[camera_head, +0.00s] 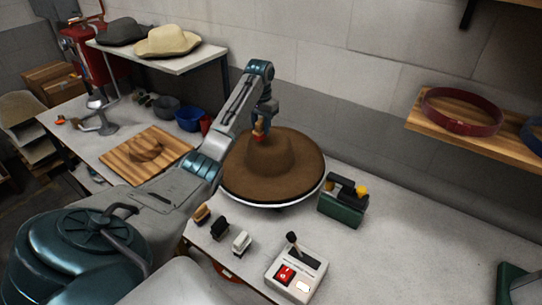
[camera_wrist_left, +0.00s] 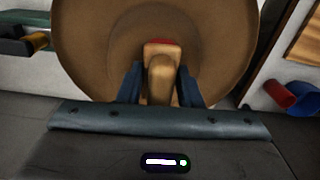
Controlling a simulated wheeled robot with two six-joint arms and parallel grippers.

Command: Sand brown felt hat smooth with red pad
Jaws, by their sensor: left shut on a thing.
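The brown felt hat (camera_head: 290,178) sits crown up on a round turntable with a pale rim (camera_head: 265,202), in the middle of the head view. My left gripper (camera_head: 262,122) is above the crown, shut on a sanding block with a wooden handle (camera_wrist_left: 160,75). A strip of the red pad (camera_wrist_left: 160,42) shows at the block's far edge in the left wrist view. The pad is at or just over the crown top; I cannot tell if it touches. The hat (camera_wrist_left: 85,50) fills the upper part of the left wrist view. My right gripper is out of view.
Several brushes (camera_head: 220,228) lie on the bench left of a control box with a lever and red switch (camera_head: 297,272). A green caddy (camera_head: 342,205) stands right of the hat. A wooden board (camera_head: 125,158) and blue bowl (camera_head: 189,119) are at left.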

